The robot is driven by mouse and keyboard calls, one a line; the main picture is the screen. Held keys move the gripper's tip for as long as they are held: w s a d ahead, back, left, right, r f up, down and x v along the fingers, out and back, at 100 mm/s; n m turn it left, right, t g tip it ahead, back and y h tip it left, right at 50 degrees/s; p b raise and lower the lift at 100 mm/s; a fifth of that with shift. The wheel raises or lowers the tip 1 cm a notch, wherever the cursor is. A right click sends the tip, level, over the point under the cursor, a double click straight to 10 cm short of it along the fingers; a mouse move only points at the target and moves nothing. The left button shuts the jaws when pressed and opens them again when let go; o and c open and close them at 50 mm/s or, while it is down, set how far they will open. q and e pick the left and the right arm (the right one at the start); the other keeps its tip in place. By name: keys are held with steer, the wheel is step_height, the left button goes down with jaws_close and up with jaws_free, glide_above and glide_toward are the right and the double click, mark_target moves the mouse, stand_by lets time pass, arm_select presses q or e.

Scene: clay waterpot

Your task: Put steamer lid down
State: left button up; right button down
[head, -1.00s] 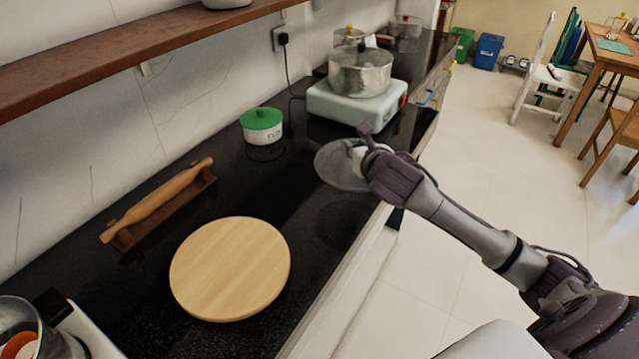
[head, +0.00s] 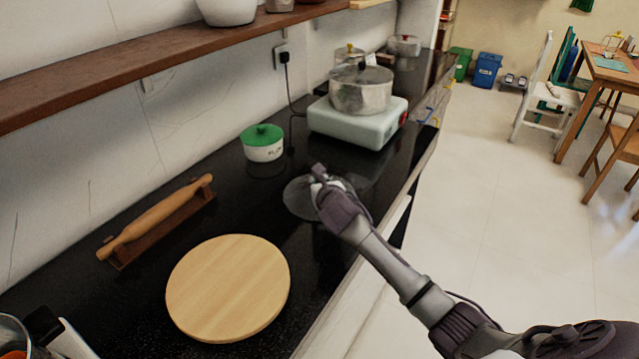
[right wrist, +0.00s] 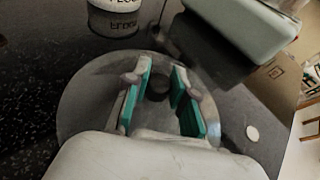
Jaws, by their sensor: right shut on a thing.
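The steamer lid (head: 300,198) is a round, flat, grey disc over the black counter, between the green-lidded pot and the counter's front edge. My right gripper (head: 322,178) is above it and shut on its knob. In the right wrist view, the gripper's teal-padded fingers (right wrist: 160,92) stand on either side of the dark knob (right wrist: 158,88), with the lid's disc (right wrist: 85,105) spread out below. The lid looks about level and low; I cannot tell whether it touches the counter. My left gripper is not in view.
A steel pot (head: 360,92) stands on a pale stove (head: 350,125) behind the lid. A white pot with a green lid (head: 263,145) is to its left. A round wooden board (head: 228,288) and a rolling pin (head: 155,218) lie nearer. Bare counter (head: 240,210) lies between.

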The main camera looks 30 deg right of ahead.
steer(key=c, duration=1)
jaws_free()
steer(key=shift+o, duration=0.2)
steer(key=shift+s+r, duration=0.15)
steer(key=p+v, duration=0.1)
steer(key=v, duration=1)
steer(key=shift+s+a+r, duration=0.15)
steer(key=shift+s, duration=0.2)
